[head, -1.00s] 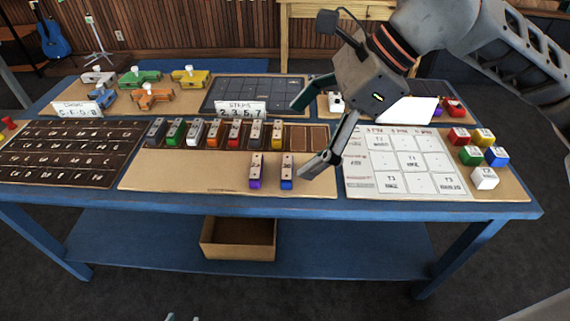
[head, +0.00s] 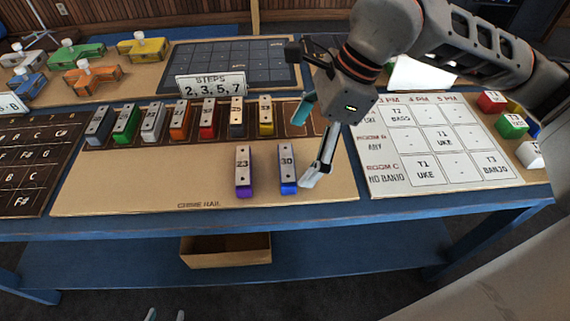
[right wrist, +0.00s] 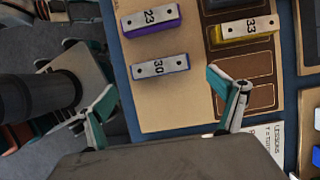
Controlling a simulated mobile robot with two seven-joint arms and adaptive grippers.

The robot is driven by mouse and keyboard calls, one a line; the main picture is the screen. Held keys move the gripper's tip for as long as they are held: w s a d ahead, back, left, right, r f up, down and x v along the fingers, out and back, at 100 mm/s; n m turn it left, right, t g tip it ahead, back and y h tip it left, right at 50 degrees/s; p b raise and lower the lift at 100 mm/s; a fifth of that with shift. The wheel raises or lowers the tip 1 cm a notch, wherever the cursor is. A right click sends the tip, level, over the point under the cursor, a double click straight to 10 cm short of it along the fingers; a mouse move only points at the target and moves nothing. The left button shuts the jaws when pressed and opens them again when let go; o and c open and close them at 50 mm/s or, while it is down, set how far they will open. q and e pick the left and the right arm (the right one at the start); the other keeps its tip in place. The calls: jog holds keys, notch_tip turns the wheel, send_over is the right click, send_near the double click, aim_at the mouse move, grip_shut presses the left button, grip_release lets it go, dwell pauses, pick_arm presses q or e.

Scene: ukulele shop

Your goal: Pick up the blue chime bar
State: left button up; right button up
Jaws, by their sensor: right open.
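The blue chime bar (head: 288,182), with a silver top marked 30, lies on the tan chime rail board in front of the rail. In the right wrist view the blue chime bar (right wrist: 160,67) shows ahead of and between the fingertips, untouched. My right gripper (head: 305,143) is open and empty, just to the right of the bar in the head view; its near finger looks close to the bar's edge. It also shows in the right wrist view (right wrist: 160,88). Only the fingertips of my left gripper (head: 165,315) show at the bottom edge, apart and empty.
A purple chime bar (head: 243,185) marked 23 lies just left of the blue one. Several bars stand in the dark chime rail (head: 290,122) behind, with empty slots at its right end. A white schedule board (head: 420,150) lies to the right. The tan board's front left is clear.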

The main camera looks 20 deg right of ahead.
aim_at(290, 161)
jog(key=b+x, duration=0.1)
jog(key=x, duration=0.4)
jog(key=shift+w+a+r, duration=0.1)
jog(key=c, duration=1.2)
jog(key=shift+r, duration=0.2)
